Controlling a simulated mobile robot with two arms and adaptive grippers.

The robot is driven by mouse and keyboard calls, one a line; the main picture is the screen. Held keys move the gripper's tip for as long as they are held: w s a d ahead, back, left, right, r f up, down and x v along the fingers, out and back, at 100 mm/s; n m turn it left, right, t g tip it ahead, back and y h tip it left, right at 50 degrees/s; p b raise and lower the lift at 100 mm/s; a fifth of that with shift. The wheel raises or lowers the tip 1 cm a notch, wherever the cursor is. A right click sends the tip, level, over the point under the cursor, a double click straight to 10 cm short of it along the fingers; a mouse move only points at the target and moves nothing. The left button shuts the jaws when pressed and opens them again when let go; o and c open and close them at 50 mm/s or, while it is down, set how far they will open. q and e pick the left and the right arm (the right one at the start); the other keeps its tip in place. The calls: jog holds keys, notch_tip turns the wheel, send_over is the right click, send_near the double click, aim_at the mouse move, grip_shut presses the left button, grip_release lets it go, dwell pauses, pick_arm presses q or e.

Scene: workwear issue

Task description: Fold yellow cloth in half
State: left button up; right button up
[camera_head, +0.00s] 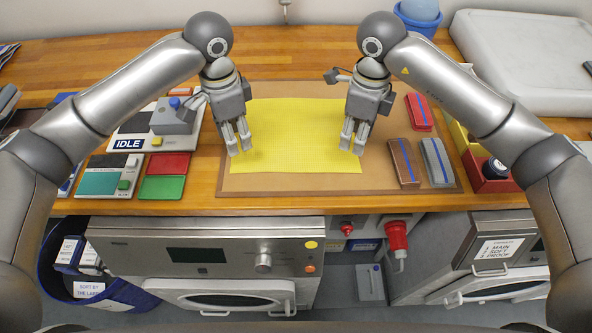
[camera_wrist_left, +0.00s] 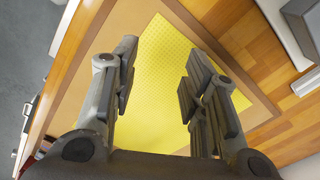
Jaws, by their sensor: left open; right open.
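The yellow cloth (camera_head: 294,137) lies flat and spread out on a brown mat (camera_head: 340,190) on the wooden counter. My left gripper (camera_head: 237,150) is open over the cloth's left edge, fingers pointing down. My right gripper (camera_head: 353,149) is open over the cloth's right edge, also pointing down. In the left wrist view the cloth (camera_wrist_left: 165,75) shows between the two parted fingers of my left gripper (camera_wrist_left: 155,95), with nothing held. Whether the fingertips touch the cloth cannot be told.
Red, brown and grey folded items (camera_head: 405,160) lie on the mat's right side. A red bin (camera_head: 487,178) stands right of the mat. A device marked IDLE (camera_head: 140,132) and red and green pads (camera_head: 165,175) lie to the left. The counter's front edge is close to the mat.

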aim_at(240, 166)
pick_arm(q)
jog(key=shift+f, duration=4)
pick_arm(e)
jog(key=shift+f, duration=4)
pick_arm(q)
jog(key=shift+f, duration=0.2)
pick_arm(e)
jog(key=shift+f, duration=0.2)
pick_arm(q)
grip_shut()
pick_arm(e)
grip_shut()
pick_arm(q)
jog(key=shift+s+a+f, duration=0.15)
jog(key=shift+f, duration=0.05)
pick_arm(e)
jog(key=shift+d+f, duration=0.1)
jog(key=shift+d, duration=0.05)
pick_arm(q)
jog(key=shift+r, duration=0.15)
pick_arm(e)
jog(key=shift+r, duration=0.2)
